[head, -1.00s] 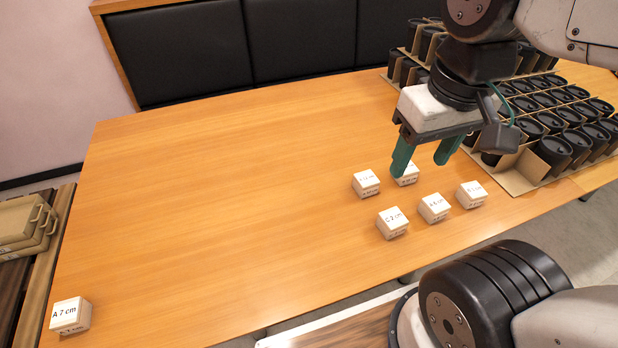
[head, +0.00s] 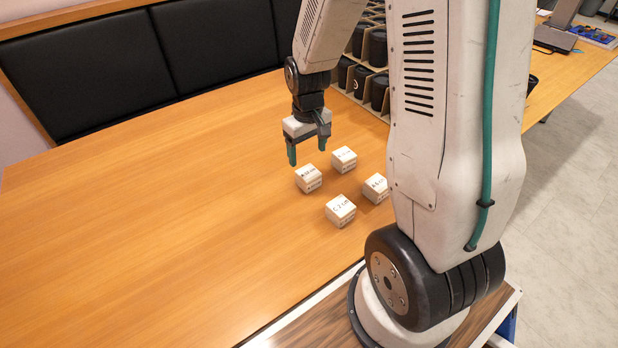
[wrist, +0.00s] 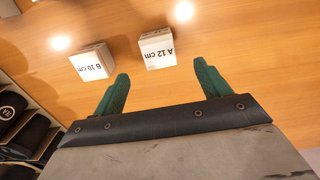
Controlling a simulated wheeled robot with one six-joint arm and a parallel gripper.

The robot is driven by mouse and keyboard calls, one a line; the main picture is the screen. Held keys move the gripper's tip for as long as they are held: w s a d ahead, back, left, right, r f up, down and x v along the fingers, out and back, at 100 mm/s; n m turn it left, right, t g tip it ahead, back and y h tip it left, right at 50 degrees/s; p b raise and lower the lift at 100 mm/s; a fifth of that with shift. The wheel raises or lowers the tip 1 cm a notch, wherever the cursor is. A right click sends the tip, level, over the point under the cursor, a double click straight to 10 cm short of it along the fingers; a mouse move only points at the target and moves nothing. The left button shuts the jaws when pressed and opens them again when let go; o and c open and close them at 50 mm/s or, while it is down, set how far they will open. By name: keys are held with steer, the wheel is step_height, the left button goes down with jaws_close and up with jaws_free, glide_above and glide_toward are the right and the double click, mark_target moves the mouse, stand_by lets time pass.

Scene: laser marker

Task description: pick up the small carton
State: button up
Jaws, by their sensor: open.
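Several small white cartons stand in a loose group on the wooden table. In the head view the nearest to my gripper (head: 307,151) are a left carton (head: 308,180) and a back carton (head: 344,159); a front carton (head: 340,211) and a right carton (head: 375,188) stand nearer my arm. My gripper is open and empty, pointing down above the table by the left carton. In the wrist view the carton labelled A 12 cm (wrist: 157,49) lies beyond and between the green fingers, and the carton labelled B 10 cm (wrist: 92,62) lies left of it. Neither touches the fingers.
Black cylinders (head: 378,92) in cardboard dividers stand behind and right of the cartons, partly hidden by my arm. Black padded seat backs (head: 215,45) line the table's far edge. The table (head: 150,230) is bare to the left.

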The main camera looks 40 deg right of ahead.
mark_target(308, 172)
step_height(308, 172, down, 9)
steer(key=shift+d+f, duration=0.15)
stand_by(0.4)
steer(key=c, duration=1.1)
steer(key=shift+o, duration=0.2)
steer(key=shift+r, duration=0.2)
